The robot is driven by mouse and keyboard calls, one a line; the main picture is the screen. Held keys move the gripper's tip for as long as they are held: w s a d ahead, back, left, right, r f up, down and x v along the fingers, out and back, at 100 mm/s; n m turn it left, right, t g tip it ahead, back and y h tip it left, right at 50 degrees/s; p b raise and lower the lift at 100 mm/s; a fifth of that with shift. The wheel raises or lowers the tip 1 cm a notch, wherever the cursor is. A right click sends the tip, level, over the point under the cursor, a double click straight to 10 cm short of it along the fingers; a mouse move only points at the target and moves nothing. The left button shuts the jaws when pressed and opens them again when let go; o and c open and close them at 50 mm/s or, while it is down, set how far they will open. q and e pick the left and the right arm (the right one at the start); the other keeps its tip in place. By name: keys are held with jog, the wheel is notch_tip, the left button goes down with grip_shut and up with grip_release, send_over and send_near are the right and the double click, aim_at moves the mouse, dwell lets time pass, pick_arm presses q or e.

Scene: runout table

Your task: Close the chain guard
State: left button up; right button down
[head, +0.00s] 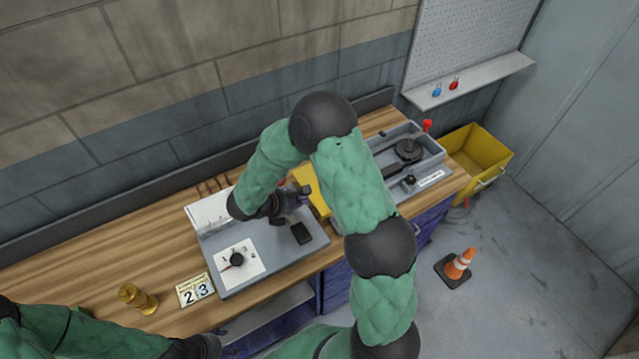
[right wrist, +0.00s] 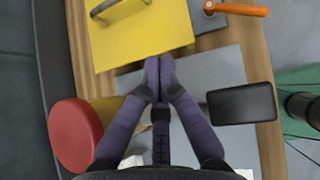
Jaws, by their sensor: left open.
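The yellow chain guard (right wrist: 140,32) fills the upper left of the right wrist view, with a dark bar handle (right wrist: 108,8) on its face. In the head view only a yellow strip (head: 311,188) of it shows beside my right arm, so how far it is open cannot be told. My right gripper (right wrist: 159,72) has its fingertips together with nothing seen between them, at the guard's near edge; touching or just apart is unclear. It also shows over the grey panel (head: 270,255) in the head view. My left gripper (head: 207,346) is open at the bottom edge, partly cut off.
A red round knob (right wrist: 74,134) and a black block (right wrist: 242,103) flank the right gripper. A brass piece (head: 138,298) and number cards (head: 195,290) stand left.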

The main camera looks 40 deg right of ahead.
aim_at(319, 205)
jog(key=x, duration=0.9)
jog(key=shift+w+d+f, duration=0.1)
jog(key=shift+d+f, duration=0.1)
jog(key=d+p, duration=0.1)
jog(key=d, duration=0.2)
jog(key=shift+w+d, duration=0.1)
jog(key=shift+d, duration=0.05)
jog(key=shift+d+f, duration=0.1)
jog(key=shift+d, duration=0.35)
pick_arm(q)
jog(key=shift+r, duration=0.65)
jog(key=shift+w, duration=0.1)
pick_arm(e)
jog(key=shift+d, duration=0.1)
